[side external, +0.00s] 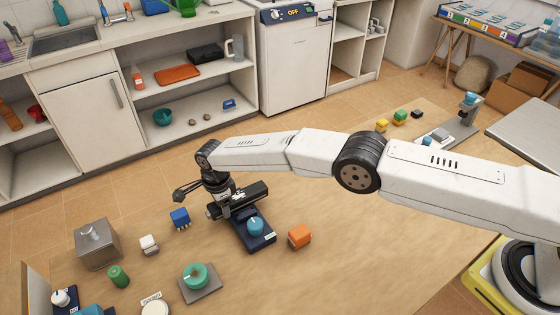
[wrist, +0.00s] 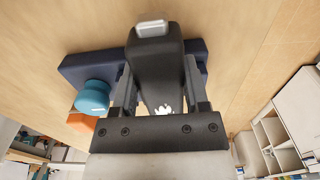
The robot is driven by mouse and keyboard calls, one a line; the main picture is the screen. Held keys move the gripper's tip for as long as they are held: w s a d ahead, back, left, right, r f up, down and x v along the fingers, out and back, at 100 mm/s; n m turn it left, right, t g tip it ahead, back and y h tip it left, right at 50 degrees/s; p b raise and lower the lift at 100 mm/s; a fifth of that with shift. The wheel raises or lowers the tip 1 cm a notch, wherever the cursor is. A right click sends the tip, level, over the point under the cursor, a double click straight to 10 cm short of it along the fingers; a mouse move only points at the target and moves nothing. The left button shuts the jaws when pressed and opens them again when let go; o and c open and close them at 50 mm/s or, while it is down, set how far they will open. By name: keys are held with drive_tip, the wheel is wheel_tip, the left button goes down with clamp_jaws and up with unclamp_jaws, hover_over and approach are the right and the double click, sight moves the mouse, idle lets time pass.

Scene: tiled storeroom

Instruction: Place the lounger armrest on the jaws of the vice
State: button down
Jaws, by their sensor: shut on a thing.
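My gripper (side external: 224,198) is shut on a black bar, which I take as the lounger armrest (side external: 252,192). In the wrist view the armrest (wrist: 155,62) lies between the two fingers of my gripper (wrist: 160,85). It has a silvery end and a white mark. It is over or against a navy base with a blue knob (side external: 256,226); I cannot tell if they touch. This base (wrist: 80,68) also shows behind the armrest in the wrist view. A long grey fixture with blue parts (side external: 458,124), at the far right, may be the vice; its jaws are not clear.
An orange block (side external: 300,236) is right of the navy base; a blue block (side external: 180,218) is left.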

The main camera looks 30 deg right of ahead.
drive_tip(key=shift+f, duration=0.35)
drive_tip(key=shift+f, duration=0.2)
drive_tip(key=shift+c, duration=0.4)
unclamp_jaws()
drive_tip(key=shift+r, duration=0.1)
wheel_tip(320, 180, up, 12)
idle(0.6)
drive_tip(key=shift+r, duration=0.1)
idle(0.4)
